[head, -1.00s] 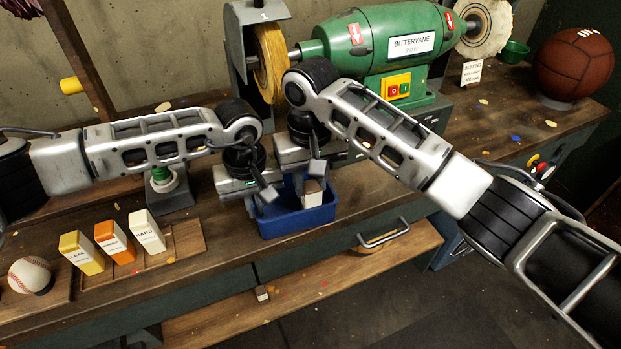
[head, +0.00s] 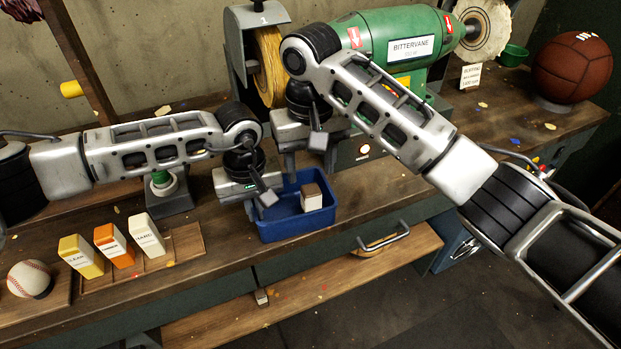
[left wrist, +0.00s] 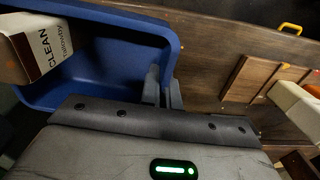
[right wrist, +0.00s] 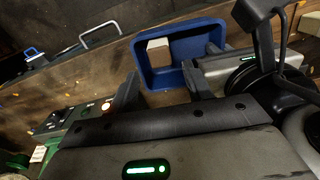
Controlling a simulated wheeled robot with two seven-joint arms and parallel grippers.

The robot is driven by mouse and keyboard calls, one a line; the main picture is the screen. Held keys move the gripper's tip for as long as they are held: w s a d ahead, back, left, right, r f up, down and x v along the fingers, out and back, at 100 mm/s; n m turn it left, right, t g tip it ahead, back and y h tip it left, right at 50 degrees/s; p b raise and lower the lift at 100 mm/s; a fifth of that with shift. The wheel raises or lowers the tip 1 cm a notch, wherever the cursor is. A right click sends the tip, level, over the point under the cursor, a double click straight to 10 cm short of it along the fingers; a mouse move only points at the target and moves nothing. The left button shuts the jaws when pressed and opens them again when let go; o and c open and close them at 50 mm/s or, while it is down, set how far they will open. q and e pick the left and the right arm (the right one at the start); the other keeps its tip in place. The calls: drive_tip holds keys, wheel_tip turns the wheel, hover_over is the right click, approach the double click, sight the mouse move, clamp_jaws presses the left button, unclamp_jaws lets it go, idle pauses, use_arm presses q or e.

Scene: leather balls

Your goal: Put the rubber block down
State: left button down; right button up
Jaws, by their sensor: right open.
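The rubber block (head: 311,197), a pale block with a brown-grey end, sits in the blue bin (head: 298,232) near its right side. In the left wrist view the block (left wrist: 40,42) shows the lettering "CLEAN". My right gripper (head: 304,152) is open and empty, above and behind the bin, apart from the block. In the right wrist view its fingers (right wrist: 160,88) are spread, with the block (right wrist: 158,44) beyond them. My left gripper (head: 258,200) is at the bin's left wall; in the left wrist view its fingers (left wrist: 163,90) are close together on the bin's rim.
A green buffing machine (head: 385,45) with a yellow wheel (head: 270,75) stands behind. Several labelled bars (head: 114,245) stand on a wooden board at left, beside a baseball (head: 29,278). The bench's front edge runs just before the bin.

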wheel_tip(320, 180, up, 7)
idle(0.3)
use_arm(q)
drive_tip(key=c, duration=1.6)
unclamp_jaws()
drive_tip(key=shift+o, duration=0.2)
drive_tip(key=shift+r, duration=0.1)
